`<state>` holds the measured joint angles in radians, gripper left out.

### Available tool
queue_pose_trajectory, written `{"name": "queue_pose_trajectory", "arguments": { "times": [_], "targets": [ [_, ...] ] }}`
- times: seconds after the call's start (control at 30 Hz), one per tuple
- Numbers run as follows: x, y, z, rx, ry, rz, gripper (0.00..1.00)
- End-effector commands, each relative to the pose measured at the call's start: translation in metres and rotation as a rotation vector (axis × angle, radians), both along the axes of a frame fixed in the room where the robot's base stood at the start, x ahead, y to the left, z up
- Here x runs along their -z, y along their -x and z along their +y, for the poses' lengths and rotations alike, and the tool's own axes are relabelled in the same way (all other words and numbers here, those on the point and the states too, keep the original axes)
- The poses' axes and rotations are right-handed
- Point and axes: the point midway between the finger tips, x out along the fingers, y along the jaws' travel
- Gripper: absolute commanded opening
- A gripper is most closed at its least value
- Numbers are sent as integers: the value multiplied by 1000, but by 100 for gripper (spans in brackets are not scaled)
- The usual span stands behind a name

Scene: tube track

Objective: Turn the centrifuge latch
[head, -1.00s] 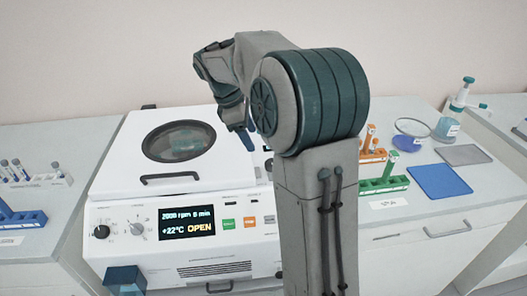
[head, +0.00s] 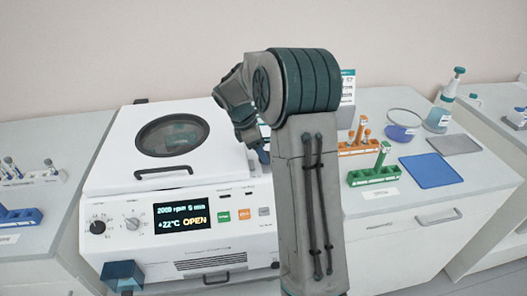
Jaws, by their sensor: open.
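The white centrifuge (head: 110,250) stands left of centre. Its lid (head: 105,178) has a round dark window and a black front handle (head: 163,172), and looks lowered. The display (head: 181,215) reads "OPEN". Two knobs, a dark one (head: 98,227) and a light one (head: 132,224), sit left of the display. A dark blue block (head: 122,275) juts out at the lower left front; I cannot tell for certain whether it is the latch. My gripper (head: 252,138) is over the right side of the centrifuge, apart from the block. It is open, with its fingertips mostly hidden by my arm.
Right of my arm stand an orange rack (head: 352,149) and a green rack (head: 372,178) with tubes, a blue mat (head: 430,171), a grey mat (head: 455,145), a round glass vessel (head: 403,124) and a dispenser bottle (head: 440,115). A blue rack (head: 20,217) is at far left.

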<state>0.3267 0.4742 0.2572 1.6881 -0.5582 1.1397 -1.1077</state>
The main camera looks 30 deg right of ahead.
Motion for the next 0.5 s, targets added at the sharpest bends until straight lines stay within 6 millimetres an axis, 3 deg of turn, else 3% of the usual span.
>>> {"name": "queue_pose_trajectory", "arguments": {
  "times": [0.2, 0.47, 0.5],
  "targets": [
    [15, 2, -6, 1, 0, -1, 61],
    [16, 2, -6, 1, -1, -2, 61],
    [16, 2, -6, 1, 0, -1, 55]
  ]
}}
